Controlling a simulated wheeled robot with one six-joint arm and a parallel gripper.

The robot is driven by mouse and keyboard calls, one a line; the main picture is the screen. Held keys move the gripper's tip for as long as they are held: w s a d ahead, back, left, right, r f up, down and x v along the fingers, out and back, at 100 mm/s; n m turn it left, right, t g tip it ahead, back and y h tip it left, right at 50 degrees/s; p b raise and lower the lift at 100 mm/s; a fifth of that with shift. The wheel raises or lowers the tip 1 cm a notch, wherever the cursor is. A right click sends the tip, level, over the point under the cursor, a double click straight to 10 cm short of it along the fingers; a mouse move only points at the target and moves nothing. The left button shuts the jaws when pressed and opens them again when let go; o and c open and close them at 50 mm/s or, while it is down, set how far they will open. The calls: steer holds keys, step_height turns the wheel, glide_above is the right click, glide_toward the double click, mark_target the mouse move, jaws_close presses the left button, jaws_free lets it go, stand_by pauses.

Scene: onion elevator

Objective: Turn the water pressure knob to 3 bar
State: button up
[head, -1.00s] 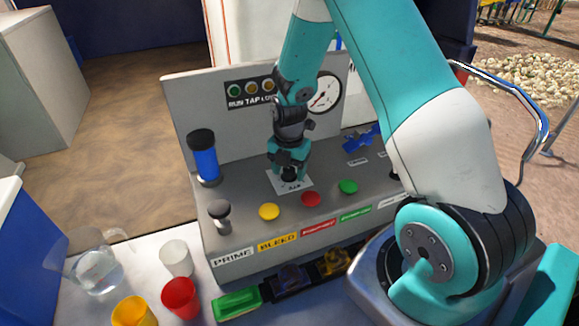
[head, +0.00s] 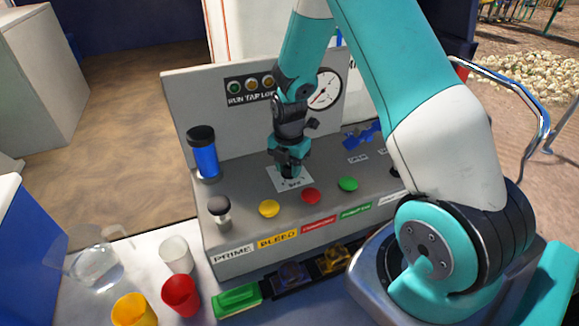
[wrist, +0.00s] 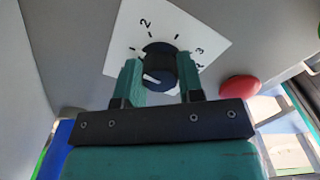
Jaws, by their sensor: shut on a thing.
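The black pressure knob (wrist: 160,62) stands on a white scale plate (wrist: 190,30) marked with numbers and ticks. A 2 shows at upper left and a 3 at right. A white line on the knob shows on its near left side in the wrist view; the exact reading is unclear. My gripper (wrist: 162,75) is shut on the knob, one finger on each side. In the head view my gripper (head: 287,170) points down over the scale plate (head: 292,183) and hides most of the knob. A round gauge (head: 324,92) with a red needle is on the back panel, partly covered by my arm.
Yellow (head: 269,209), red (head: 311,196) and green (head: 348,184) buttons lie in front of the plate. A blue cylinder (head: 205,158) and a black-topped knob (head: 219,211) stand at left. A blue valve handle (head: 362,136) is at right.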

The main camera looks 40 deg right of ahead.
mark_target(289, 166)
steer(key=m+b, duration=0.1)
steer(key=m, duration=0.7)
steer(key=shift+b, duration=0.4)
steer(key=m+b, duration=0.1)
steer(key=m, duration=1.1)
steer(key=shift+m+b, duration=0.3)
steer(key=shift+b, duration=0.05)
steer(key=shift+m, duration=2.6)
steer(key=shift+r, duration=0.1)
steer(key=o, duration=0.9)
step_height(289, 166, up, 17)
steer(key=b, duration=0.3)
steer(key=shift+r, duration=0.2)
